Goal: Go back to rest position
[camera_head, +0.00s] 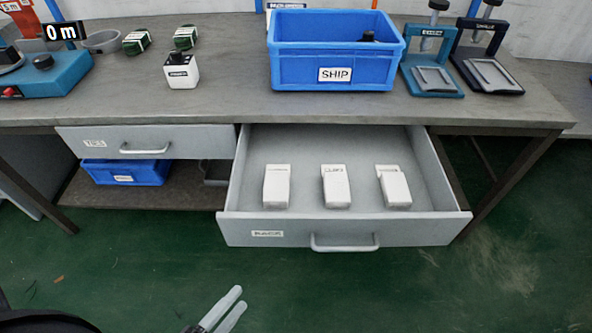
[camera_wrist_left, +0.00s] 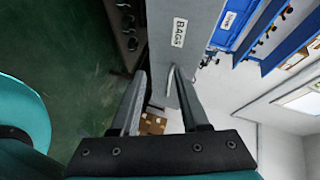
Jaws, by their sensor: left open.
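My left gripper (camera_head: 238,297) is at the bottom edge of the head view, over the green floor in front of the bench. Its two fingers are apart with nothing between them. In the left wrist view the left gripper (camera_wrist_left: 159,73) is also open and empty. The labelled drawer front (camera_wrist_left: 192,55) and its handle lie beyond the fingertips, and I see no contact. My right gripper is not in view.
The lower right drawer (camera_head: 280,236) is pulled open, holding three white packs (camera_head: 335,187). The left drawer (camera_head: 190,143) is shut. On the workbench (camera_head: 225,90) stand a blue SHIP crate (camera_head: 295,75), two press-like stands and a white block (camera_head: 181,72). Floor in front is clear.

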